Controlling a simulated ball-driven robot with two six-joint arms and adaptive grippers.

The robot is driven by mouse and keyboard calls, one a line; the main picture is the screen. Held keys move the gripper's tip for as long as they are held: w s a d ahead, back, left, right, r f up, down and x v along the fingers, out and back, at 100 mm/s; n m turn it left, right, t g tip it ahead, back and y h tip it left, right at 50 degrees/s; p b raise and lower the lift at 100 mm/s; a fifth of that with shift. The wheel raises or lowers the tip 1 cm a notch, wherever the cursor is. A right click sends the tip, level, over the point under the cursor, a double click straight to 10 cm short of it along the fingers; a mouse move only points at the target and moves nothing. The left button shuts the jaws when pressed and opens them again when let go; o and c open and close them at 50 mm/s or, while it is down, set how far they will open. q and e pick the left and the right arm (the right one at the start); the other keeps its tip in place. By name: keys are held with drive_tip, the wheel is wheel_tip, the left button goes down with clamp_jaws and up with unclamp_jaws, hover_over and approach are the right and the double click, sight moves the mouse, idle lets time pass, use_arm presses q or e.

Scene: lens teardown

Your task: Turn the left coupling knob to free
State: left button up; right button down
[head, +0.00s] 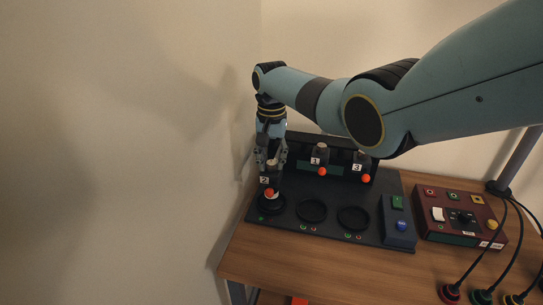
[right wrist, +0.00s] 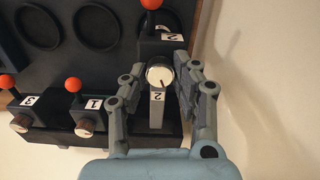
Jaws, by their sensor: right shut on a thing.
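The left coupling knob (right wrist: 160,76) is a small pale round disc with a dark pointer line, on a grey block marked 2 in the right wrist view. In the head view its block, marked 2 (head: 265,180), stands at the left of the dark panel (head: 330,226), by the left ring. My right gripper (head: 271,158) points down over this block. The finger contacts are small and partly hidden. My left gripper is not in view.
Blocks marked 1 (head: 316,161) and 3 (head: 358,168), with orange balls, stand to the right along the panel. Two empty black rings lie in front, the middle (head: 311,210) and the right one (head: 353,217). A maroon control box (head: 460,237) and cables are further right. A wall is close on the left.

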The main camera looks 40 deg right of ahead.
sight(271, 162)
drive_tip(key=n, duration=0.3)
drive_tip(key=shift+p, duration=0.4)
drive_tip(key=n, duration=0.3)
drive_tip(key=shift+p, duration=0.35)
drive_tip(key=n, duration=0.4)
drive_tip(key=shift+n+p, duration=0.35)
drive_tip(key=shift+n, duration=1.55)
drive_tip(key=c, duration=1)
unclamp_jaws()
drive_tip(key=shift+r, duration=0.1)
wheel_tip(271, 162, up, 12)
drive_tip(key=shift+f, duration=0.1)
